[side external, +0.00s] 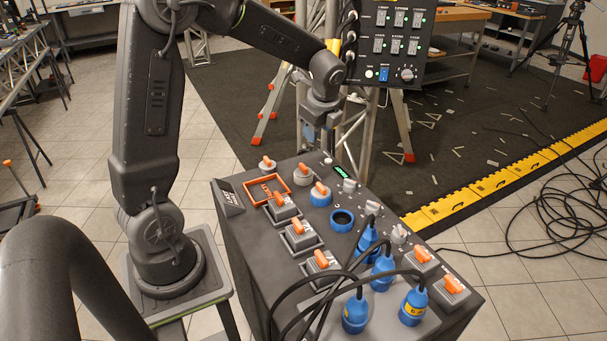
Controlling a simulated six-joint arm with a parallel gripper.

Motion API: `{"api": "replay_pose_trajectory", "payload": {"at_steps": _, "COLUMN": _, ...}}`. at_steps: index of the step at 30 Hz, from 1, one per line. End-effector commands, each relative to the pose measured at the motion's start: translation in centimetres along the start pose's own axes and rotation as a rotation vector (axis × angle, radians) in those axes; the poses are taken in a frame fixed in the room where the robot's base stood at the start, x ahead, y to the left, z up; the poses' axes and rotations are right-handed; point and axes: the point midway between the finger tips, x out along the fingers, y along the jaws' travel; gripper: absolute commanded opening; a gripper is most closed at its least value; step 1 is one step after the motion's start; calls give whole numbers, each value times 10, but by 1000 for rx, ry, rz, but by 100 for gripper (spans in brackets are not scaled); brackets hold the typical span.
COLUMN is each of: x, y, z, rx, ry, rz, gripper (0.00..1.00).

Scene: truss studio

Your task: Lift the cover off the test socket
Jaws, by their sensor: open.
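A dark console (255,260) stands in the middle of the side external view with several sockets and covers on its sloped top. A round blue socket (320,201) has a grey cover with an orange handle (320,188) seated on it; I cannot tell for certain that this is the test socket. Beside it, another round blue socket (342,220) is uncovered, with its dark opening showing. My gripper (318,146) hangs above the console's back edge, pointing down, apart from the covers. It is open, with nothing seen between its small, dark fingers.
Several blue plugs (382,272) with black cables crowd the console's front right. Square orange-handled covers (298,235) line its left side, near an orange frame (265,190). A control box (390,45) on a truss stands behind my gripper. The air above the covers looks clear.

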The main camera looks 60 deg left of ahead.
Motion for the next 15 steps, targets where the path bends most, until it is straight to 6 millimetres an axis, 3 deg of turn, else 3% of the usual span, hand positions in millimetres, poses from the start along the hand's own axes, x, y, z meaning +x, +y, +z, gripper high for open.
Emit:
{"api": "replay_pose_trajectory", "payload": {"at_steps": 1, "x": 20, "y": -8, "z": 7, "rx": 72, "ry": -17, "rz": 27, "gripper": 45}}
{"api": "replay_pose_trajectory", "payload": {"at_steps": 4, "x": 46, "y": -18, "z": 17, "rx": 203, "ry": -40, "rz": 59, "gripper": 45}}
{"api": "replay_pose_trajectory", "payload": {"at_steps": 9, "x": 68, "y": -24, "z": 25, "rx": 309, "ry": -55, "rz": 87, "gripper": 45}}
{"api": "replay_pose_trajectory", "payload": {"at_steps": 15, "x": 99, "y": -21, "z": 28, "rx": 320, "ry": -55, "rz": 93, "gripper": 45}}
